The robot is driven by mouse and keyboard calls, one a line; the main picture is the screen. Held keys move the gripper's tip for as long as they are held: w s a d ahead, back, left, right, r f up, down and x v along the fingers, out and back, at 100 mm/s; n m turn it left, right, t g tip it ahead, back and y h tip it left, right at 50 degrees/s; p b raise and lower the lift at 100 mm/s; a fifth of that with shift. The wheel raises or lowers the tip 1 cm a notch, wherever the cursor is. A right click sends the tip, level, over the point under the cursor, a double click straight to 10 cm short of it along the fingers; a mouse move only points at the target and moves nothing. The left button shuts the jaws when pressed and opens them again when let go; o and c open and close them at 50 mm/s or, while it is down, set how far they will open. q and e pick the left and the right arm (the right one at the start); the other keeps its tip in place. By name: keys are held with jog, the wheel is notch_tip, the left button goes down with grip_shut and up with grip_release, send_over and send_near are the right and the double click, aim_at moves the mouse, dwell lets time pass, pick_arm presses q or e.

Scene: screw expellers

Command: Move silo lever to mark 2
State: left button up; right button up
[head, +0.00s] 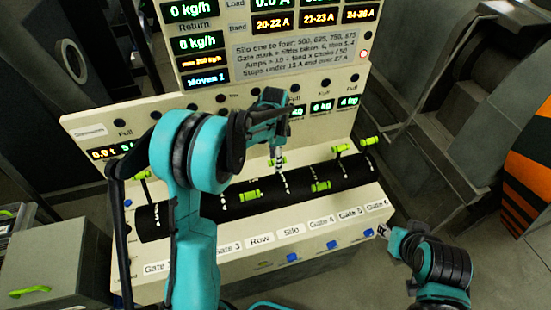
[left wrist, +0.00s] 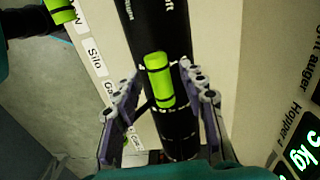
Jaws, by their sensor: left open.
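The silo lever has a bright green grip (head: 280,160), which stands back behind the black drum (head: 210,205), above the Silo label (head: 291,231). My left gripper (head: 273,128) is above it. In the left wrist view, a green grip (left wrist: 160,80), which seems to be the same lever, lies between the spread fingers of my left gripper (left wrist: 160,88). The gripper is open, with a gap visible on each side. The mark numbers are too small to read. My right gripper (head: 384,232) is at the console's lower right; its fingers are unclear.
A sign and display panel (head: 295,55) rises behind. Blue buttons (head: 333,244) line the console's front.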

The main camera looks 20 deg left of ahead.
pick_arm(q)
notch_tip(320, 180, up, 12)
jog(key=shift+w+a, duration=0.15)
dwell(0.3)
dwell(0.4)
jog(key=s+d+f+n+t+b, duration=0.1)
jog(key=s+f+n+t+b, duration=0.6)
jog(key=s+f+b, duration=1.1)
jog(key=s+n, duration=0.4)
jog(key=shift+s+d+f+t+b, duration=0.2)
jog(key=shift+s+f+t+b, duration=0.1)
jog(key=shift+b, duration=0.1)
